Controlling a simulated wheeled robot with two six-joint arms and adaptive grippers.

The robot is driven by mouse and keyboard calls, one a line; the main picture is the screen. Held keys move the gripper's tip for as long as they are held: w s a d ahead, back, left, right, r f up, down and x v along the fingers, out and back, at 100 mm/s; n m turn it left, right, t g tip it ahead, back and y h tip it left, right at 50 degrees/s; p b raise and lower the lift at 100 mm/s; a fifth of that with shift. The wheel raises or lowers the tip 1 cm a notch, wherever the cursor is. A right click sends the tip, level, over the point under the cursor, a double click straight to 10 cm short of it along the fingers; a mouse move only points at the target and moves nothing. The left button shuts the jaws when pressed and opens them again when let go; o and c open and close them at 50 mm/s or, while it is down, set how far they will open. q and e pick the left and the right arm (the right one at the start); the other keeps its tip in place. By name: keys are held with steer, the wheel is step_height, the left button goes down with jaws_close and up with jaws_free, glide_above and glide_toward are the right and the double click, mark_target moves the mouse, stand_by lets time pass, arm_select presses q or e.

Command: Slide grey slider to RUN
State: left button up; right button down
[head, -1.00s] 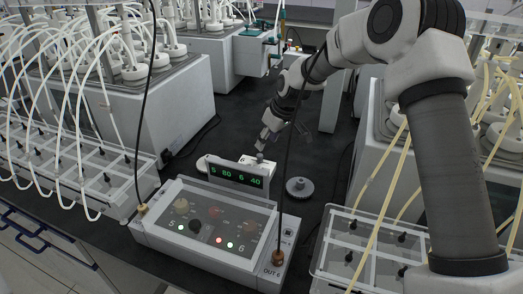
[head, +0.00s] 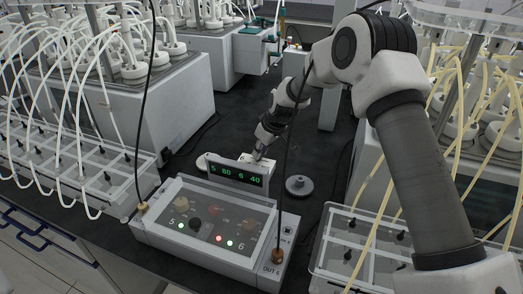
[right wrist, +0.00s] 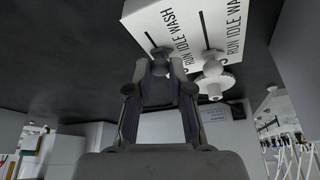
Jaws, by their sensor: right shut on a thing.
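A white box (right wrist: 185,22) with two rows of RUN, IDLE and WASH lettering shows at the top of the right wrist view. Two knobs stick out of it. My right gripper (right wrist: 161,68) is shut on the left knob (right wrist: 160,52), which looks grey; its exact stop is unclear. The paler knob (right wrist: 211,66) to the right is free, apart from the fingers. In the head view my right gripper (head: 261,153) is down at the box (head: 206,161), which is mostly hidden behind a green-digit display (head: 238,173). My left gripper is out of view.
A control unit (head: 160,238) with a clear cover stands in front of the display. Tubed reactors stand on both sides. A black cable hangs in front of my right arm.

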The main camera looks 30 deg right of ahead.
mark_target(247, 156)
steer(key=shift+w+a, duration=1.05)
steer(key=shift+w, duration=0.1)
steer(key=shift+d, duration=0.1)
steer(key=c, duration=1)
jaws_free()
steer(key=shift+w+a+f, duration=0.1)
steer(key=shift+w+a, duration=0.05)
steer(key=shift+a, duration=0.05)
steer(key=v, duration=1.2)
steer(key=shift+w, duration=0.1)
